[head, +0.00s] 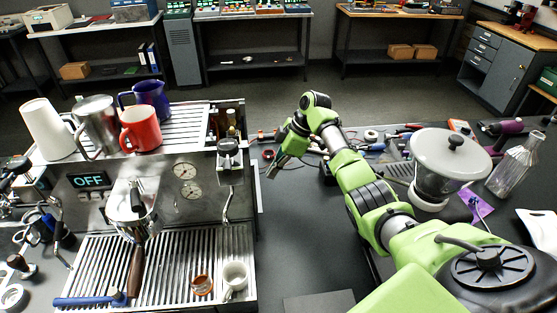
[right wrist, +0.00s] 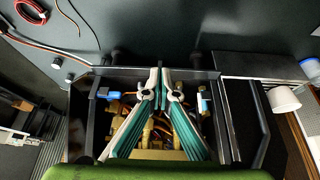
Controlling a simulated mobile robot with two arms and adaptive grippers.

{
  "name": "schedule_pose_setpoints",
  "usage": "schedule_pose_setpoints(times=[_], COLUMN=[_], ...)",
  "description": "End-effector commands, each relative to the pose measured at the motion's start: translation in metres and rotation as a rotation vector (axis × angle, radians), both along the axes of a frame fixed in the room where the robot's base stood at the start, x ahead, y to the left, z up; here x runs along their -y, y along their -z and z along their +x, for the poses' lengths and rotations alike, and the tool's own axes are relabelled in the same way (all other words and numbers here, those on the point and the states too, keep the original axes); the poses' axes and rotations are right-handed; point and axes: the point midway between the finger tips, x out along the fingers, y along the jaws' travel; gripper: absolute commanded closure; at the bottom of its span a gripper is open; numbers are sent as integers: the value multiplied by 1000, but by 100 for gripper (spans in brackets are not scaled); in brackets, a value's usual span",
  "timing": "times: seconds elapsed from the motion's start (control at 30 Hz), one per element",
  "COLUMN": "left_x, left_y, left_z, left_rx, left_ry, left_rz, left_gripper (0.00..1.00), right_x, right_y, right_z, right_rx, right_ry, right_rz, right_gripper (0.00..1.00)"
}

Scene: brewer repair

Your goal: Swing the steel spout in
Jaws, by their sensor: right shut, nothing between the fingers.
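The espresso machine (head: 222,168) stands at the left in the head view. A thin steel spout (head: 228,204) hangs at the right end of its front, above the drip grate (head: 180,262). My right gripper (head: 271,174) is to the right of the machine, apart from the spout. In the right wrist view my right gripper (right wrist: 160,73) has its fingertips together with nothing between them. Behind the fingers is an open housing with brass pipes (right wrist: 150,135) and blue-handled parts (right wrist: 108,94). I cannot make out the spout in that view. My left gripper is not in view.
A white pitcher (head: 47,130), a steel pitcher (head: 97,124), a red mug (head: 141,130) and a blue jug (head: 151,99) stand on top of the machine. A small white cup (head: 235,276) is on the grate. A grinder hopper (head: 448,165) stands right of my arm.

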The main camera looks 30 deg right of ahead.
Motion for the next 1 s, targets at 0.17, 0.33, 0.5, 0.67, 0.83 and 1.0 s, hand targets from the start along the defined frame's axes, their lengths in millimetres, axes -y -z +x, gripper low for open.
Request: schedule_pose_setpoints(times=[0.17,0.33,0.5,0.67,0.83,1.0], left_x=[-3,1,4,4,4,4], left_y=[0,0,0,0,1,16], left_z=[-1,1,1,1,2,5], left_rx=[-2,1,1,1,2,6], left_ry=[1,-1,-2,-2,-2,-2], left_rz=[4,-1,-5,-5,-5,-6], left_gripper=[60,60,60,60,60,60], right_x=[-20,-37,-44,-44,-44,-41], right_y=[21,17,15,15,15,20], right_z=[11,20,24,24,24,32], right_rx=[3,1,-1,0,0,1], right_ry=[-3,-1,2,2,2,-3], right_rz=[2,1,0,0,0,-1], right_gripper=[100,100,100,100,100,100])
